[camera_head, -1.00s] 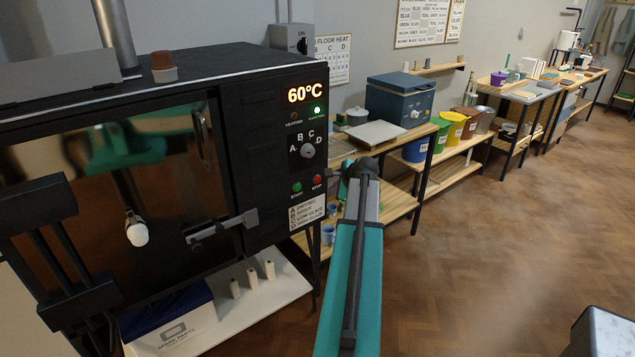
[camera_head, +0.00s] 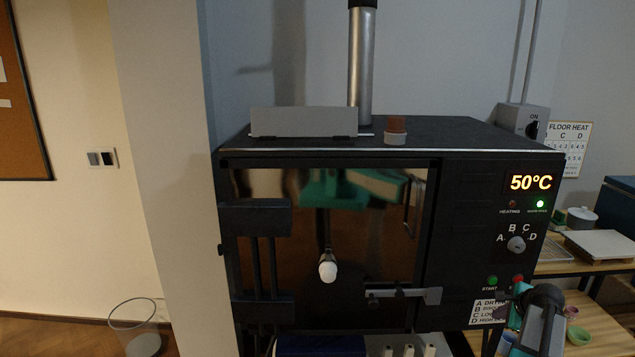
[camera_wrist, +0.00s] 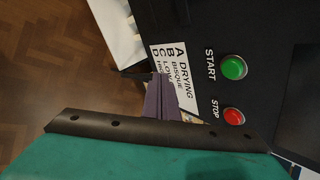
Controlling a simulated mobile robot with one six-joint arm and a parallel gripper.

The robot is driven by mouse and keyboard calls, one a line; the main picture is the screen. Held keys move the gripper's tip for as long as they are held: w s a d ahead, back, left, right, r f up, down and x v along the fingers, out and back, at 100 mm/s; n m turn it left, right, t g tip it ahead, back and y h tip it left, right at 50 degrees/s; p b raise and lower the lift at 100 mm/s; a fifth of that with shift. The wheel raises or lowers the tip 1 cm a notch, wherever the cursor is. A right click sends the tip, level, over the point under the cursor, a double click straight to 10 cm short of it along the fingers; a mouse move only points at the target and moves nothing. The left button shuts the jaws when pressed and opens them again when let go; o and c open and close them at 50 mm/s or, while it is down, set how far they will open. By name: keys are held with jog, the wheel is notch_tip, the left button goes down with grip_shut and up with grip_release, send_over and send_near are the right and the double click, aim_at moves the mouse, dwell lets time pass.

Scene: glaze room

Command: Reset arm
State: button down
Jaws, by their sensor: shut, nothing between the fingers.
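My teal and grey arm shows at the lower right in the head view, in front of the lower right of the black kiln (camera_head: 470,200). In the wrist view my gripper (camera_wrist: 162,95) is shut and empty, its fingers over the edge of the white A–D label (camera_wrist: 180,75). The green START button (camera_wrist: 233,67) and the red STOP button (camera_wrist: 234,116) lie to the right of the fingers. The kiln display (camera_head: 531,183) reads 50°C, with a green lamp (camera_head: 540,204) lit below it. The kiln door (camera_head: 340,220) looks shut.
A blue box (camera_head: 320,346) and several pale posts (camera_head: 408,351) sit under the kiln. A wooden shelf (camera_head: 590,315) with pots is at the right. Brown floor shows left in the wrist view.

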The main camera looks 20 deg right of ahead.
jog(key=w+a+f+n+g+y, duration=0.15)
jog(key=a+f+n, duration=0.25)
jog(key=a+f, duration=0.6)
jog(key=a+f+n+g+y, duration=0.2)
jog(key=a+f+n, duration=0.35)
jog(key=a, duration=0.85)
jog(key=w+a+f+n+g+y, duration=0.1)
jog(key=a+f+n+g, duration=0.15)
jog(key=a+f, duration=0.9)
jog(key=s+a+f+n+g+h, duration=0.1)
jog(key=s+a+f+n+g, duration=0.2)
jog(key=s+a, duration=0.9)
jog(key=s+a+f+n+g, duration=0.4)
jog(key=s+a+f+n, duration=0.4)
jog(key=s+a+n, duration=0.4)
jog(key=shift+s+a+f+h, duration=0.15)
jog(key=shift+s+a+h, duration=0.2)
jog(key=shift+s+a, duration=0.45)
